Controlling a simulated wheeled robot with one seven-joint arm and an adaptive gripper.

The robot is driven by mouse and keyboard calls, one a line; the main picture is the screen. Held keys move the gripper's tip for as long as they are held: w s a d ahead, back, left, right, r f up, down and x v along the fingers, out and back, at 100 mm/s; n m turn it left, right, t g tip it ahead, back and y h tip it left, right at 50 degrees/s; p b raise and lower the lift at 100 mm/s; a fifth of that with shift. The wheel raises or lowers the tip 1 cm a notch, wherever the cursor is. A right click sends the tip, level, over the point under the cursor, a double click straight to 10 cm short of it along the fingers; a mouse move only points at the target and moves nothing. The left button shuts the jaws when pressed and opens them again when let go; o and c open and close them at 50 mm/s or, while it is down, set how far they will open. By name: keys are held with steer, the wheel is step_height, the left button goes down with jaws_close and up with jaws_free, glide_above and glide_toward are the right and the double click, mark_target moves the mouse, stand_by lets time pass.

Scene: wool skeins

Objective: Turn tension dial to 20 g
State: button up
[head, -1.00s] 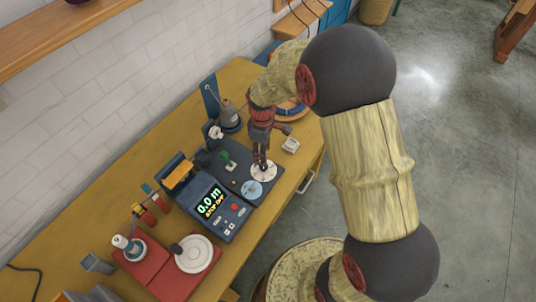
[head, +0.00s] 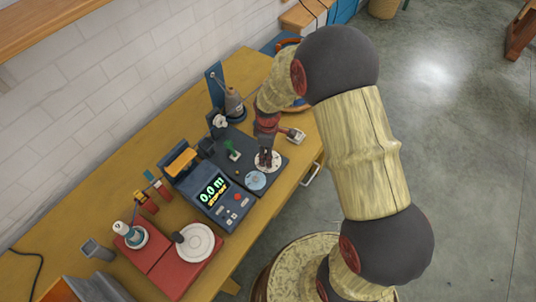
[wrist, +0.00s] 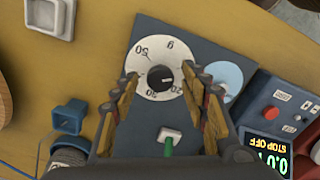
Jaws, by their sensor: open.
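The tension dial (wrist: 146,58) is a white disc with printed numbers and a "g", set on a dark panel. Its black round knob (wrist: 160,77) sits in the middle, with a small light mark on its right side in the wrist view. The numbers are partly hidden, so the exact setting is hard to read. My gripper (wrist: 160,81) is open, with one finger on each side of the knob and gaps showing between. In the head view my gripper (head: 266,160) points down over the white dial (head: 267,168), hiding the knob.
A pale blue disc (wrist: 225,76) lies beside the dial. A green-handled switch (wrist: 169,140) is close by on the panel. A console with a lit display (head: 211,190) stands left of it in the head view. A small white block (head: 296,135) lies right of the panel.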

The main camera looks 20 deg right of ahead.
steer(key=c, duration=1.2)
steer(key=shift+o, duration=0.2)
